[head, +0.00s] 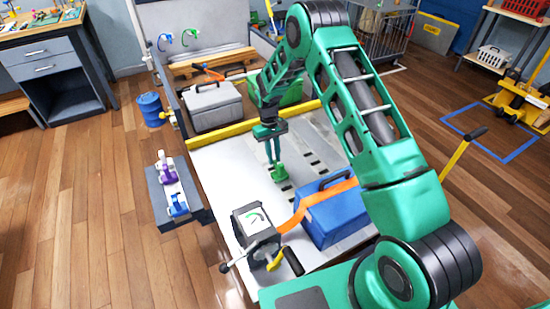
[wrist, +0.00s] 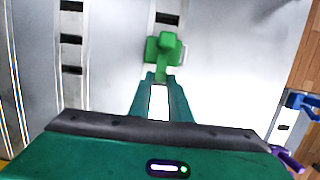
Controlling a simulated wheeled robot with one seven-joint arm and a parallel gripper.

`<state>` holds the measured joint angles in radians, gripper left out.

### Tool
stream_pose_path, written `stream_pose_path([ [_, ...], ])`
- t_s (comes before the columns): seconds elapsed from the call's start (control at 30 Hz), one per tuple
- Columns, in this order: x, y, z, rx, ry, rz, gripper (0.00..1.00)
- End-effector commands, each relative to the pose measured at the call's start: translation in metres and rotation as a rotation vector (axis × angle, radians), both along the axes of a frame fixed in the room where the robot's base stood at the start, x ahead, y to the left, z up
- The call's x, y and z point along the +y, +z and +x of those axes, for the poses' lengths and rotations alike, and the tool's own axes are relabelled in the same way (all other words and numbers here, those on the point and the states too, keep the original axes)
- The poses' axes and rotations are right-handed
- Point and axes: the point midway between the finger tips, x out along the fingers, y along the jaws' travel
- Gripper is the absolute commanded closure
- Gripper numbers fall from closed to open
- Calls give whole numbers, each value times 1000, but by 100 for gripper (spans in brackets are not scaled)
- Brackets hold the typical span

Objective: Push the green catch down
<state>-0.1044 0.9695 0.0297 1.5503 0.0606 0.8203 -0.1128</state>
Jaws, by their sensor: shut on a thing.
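The green catch (head: 279,173) sits on a slotted metal strip on the pale grey panel. In the wrist view the green catch (wrist: 164,48) is a block with a raised lever, just beyond my fingertips. My gripper (head: 276,160) reaches down to it from above in the head view. In the wrist view my gripper (wrist: 162,76) has its two fingertips close together on the near part of the catch. The fingers hide part of its lower end, and its exact angle is hard to tell.
A grey case (head: 213,105) lies beyond a yellow bar (head: 230,128). Blue (head: 178,206) and purple (head: 166,174) catches sit on a side ledge at left.

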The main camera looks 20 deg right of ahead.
Motion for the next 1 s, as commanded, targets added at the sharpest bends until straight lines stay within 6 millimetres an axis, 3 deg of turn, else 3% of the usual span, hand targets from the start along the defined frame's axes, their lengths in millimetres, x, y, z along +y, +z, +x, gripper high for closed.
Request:
stream_pose_path([
  [0.5, 2, -16, 12, 290, -1, -59, 100],
  [1.0, 1, -19, 14, 365, -2, -74, 100],
])
